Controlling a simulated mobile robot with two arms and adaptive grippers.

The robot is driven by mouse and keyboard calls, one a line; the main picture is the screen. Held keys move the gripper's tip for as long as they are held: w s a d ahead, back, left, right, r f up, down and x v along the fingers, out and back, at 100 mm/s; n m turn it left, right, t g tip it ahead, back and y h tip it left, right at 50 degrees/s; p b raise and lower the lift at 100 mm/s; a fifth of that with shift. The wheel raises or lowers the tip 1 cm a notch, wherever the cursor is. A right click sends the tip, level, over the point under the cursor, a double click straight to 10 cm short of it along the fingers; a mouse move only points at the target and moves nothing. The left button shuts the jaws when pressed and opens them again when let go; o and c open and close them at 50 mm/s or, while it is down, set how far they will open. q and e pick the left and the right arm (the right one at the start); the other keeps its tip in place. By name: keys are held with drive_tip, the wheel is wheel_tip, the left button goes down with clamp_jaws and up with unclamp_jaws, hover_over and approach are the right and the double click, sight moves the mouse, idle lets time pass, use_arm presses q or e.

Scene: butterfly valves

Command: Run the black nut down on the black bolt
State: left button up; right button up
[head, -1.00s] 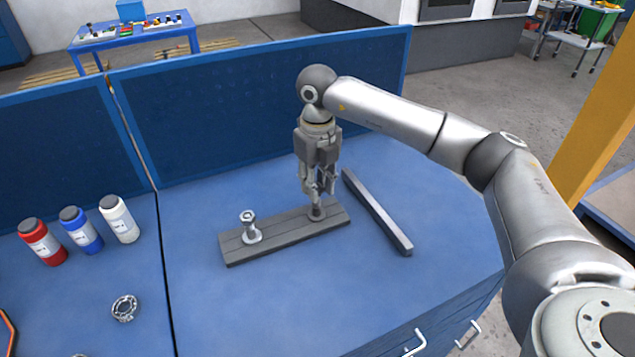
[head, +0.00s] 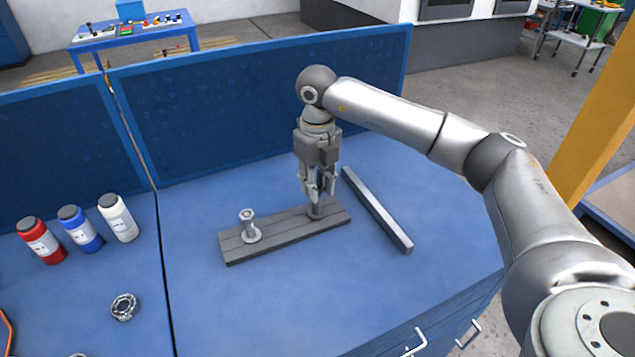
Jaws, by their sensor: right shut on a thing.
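A dark grey block (head: 283,236) lies on the blue bench top. A black bolt (head: 316,211) stands upright at the block's right end. My right gripper (head: 317,198) points straight down over this bolt, its fingers shut around the bolt's upper part. The black nut is hidden between the fingers, so its height on the bolt cannot be told. A silver bolt with a nut (head: 248,224) stands at the block's left end, with a wide washer-like ring at its foot. My left gripper is not in view.
A grey bar (head: 377,210) lies just right of the block. Red (head: 41,241), blue (head: 80,229) and white (head: 118,218) bottles and a bearing ring (head: 124,307) are at the left. A blue panel (head: 250,100) rises behind. The bench front is clear.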

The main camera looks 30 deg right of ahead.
drive_tip(key=shift+f+b, duration=0.35)
drive_tip(key=shift+f, duration=0.2)
idle(1.0)
drive_tip(key=m+p, duration=0.1)
drive_tip(key=m, duration=0.4)
drive_tip(key=shift+w+a+r+m, duration=0.1)
drive_tip(key=shift+m, duration=0.3)
drive_tip(key=m+p, duration=0.1)
drive_tip(key=m, duration=0.5)
drive_tip(key=shift+w+r+m+p, duration=0.1)
drive_tip(key=shift+w+m+p, duration=0.05)
drive_tip(key=shift+m+p, duration=0.25)
drive_tip(key=m+p, duration=0.1)
drive_tip(key=m, duration=0.4)
drive_tip(key=shift+w+a+m+p, duration=0.1)
drive_tip(key=shift+m+p, duration=0.2)
drive_tip(key=shift+p, duration=0.05)
drive_tip(key=m+p, duration=0.1)
drive_tip(key=m, duration=0.3)
drive_tip(key=shift+m+p, duration=0.3)
drive_tip(key=shift+p, duration=0.05)
drive_tip(key=shift+m, duration=0.7)
drive_tip(key=o, duration=0.8)
drive_tip(key=shift+a, duration=0.1)
